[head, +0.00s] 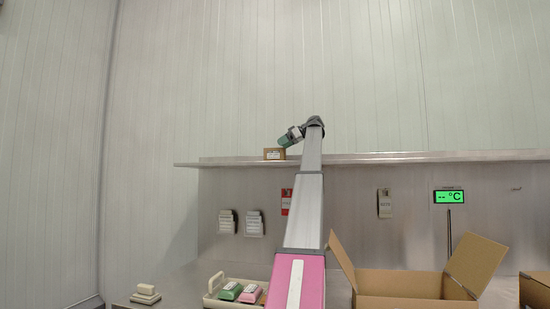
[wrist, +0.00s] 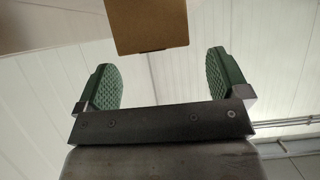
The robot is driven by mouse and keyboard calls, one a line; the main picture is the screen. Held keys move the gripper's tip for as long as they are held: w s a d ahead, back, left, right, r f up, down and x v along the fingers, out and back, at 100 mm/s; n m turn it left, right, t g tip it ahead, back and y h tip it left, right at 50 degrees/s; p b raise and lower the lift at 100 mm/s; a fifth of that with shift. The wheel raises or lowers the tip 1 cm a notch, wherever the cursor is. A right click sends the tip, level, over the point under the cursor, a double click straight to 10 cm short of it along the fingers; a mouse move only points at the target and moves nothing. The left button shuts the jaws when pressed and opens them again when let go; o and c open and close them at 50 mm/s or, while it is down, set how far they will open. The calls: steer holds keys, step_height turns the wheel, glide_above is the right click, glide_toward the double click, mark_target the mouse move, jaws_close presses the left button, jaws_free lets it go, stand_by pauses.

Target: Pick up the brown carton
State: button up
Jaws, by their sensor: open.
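The small brown carton (head: 274,154) with a pale label stands on the high metal shelf, near its left part. My gripper (head: 284,139) is up at shelf height, close to the carton's right upper side in the head view. In the wrist view the brown carton (wrist: 149,25) shows at the top, cut off by the frame edge, beyond the fingertips and roughly between their lines. The green padded fingers of my gripper (wrist: 161,75) are wide apart with nothing between them. I cannot tell the exact gap between fingers and carton.
The metal shelf (head: 400,157) runs along the wall and is otherwise bare. Below stand an open cardboard box (head: 400,283), a cream tray (head: 212,298) with green and pink packs, and a small stack of pale blocks (head: 146,292). A green temperature display (head: 449,197) hangs at right.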

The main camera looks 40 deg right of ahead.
steer(key=shift+x, duration=2.4)
steer(key=shift+d, duration=0.1)
steer(key=c, duration=1.1)
steer(key=shift+r, duration=0.1)
steer(key=shift+w+r, duration=0.1)
steer(key=shift+r, duration=0.6)
step_height(320, 180, up, 3)
steer(key=shift+d+f, duration=0.1)
steer(key=s+a+r, duration=0.1)
steer(key=a+r, duration=0.1)
steer(key=a, duration=0.1)
steer(key=s+a+r, duration=0.1)
steer(key=a+r, duration=0.1)
steer(key=a, duration=0.2)
steer(key=s+a+r, duration=0.1)
steer(key=a+r, duration=0.1)
steer(key=a, duration=0.2)
steer(key=shift+s+a+r, duration=0.15)
steer(key=shift+s+r, duration=0.15)
steer(key=shift+s, duration=0.05)
